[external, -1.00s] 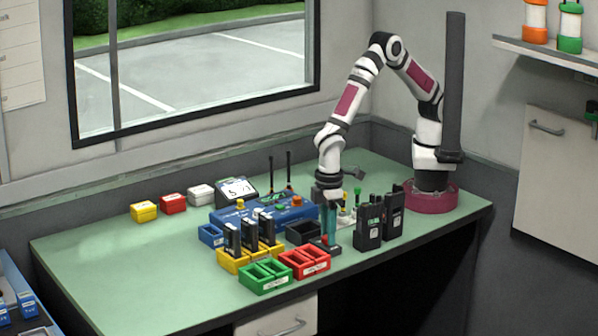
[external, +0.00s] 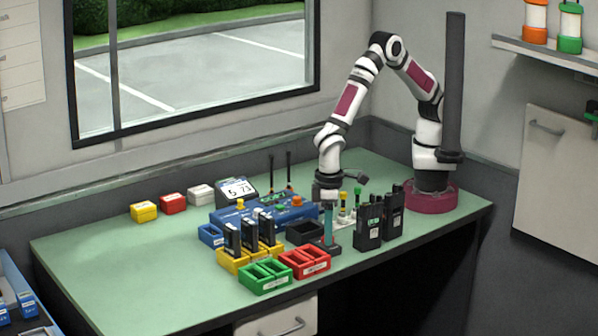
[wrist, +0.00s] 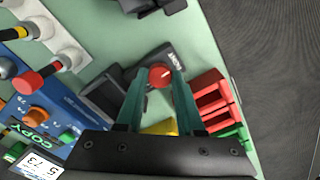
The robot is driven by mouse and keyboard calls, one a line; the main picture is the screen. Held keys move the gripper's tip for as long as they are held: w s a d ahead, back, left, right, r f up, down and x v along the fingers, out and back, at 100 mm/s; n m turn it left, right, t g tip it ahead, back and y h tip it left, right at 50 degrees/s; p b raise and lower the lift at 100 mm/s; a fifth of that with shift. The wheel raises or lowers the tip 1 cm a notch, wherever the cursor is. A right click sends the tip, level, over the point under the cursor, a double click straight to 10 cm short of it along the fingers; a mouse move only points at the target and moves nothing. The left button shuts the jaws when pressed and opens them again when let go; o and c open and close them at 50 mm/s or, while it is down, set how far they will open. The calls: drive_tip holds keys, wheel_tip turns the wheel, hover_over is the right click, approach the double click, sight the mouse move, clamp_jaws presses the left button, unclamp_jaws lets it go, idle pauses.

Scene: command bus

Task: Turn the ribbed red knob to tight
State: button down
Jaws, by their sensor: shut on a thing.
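The ribbed red knob (wrist: 160,77) sits on a small dark block (wrist: 178,56) on the green bench in the wrist view. A pale pointer mark shows on its top. My gripper (wrist: 157,82) has its two teal fingers on either side of the knob, shut on it. In the external view my gripper (external: 328,226) points straight down over the dark block (external: 326,248). The fingers hide the knob there. I cannot read any tight marking; a small white label on the block is partly legible.
Black radios (external: 369,224) stand close to the right of my gripper. A red tray (external: 304,262) and green tray (external: 266,277) lie in front. A black open box (external: 303,231) and a blue console (external: 262,214) are to the left.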

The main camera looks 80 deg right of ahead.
drive_tip(key=c, duration=0.5)
unclamp_jaws()
drive_tip(key=shift+r, duration=0.1)
wheel_tip(320, 180, up, 16)
drive_tip(key=shift+f, duration=0.2)
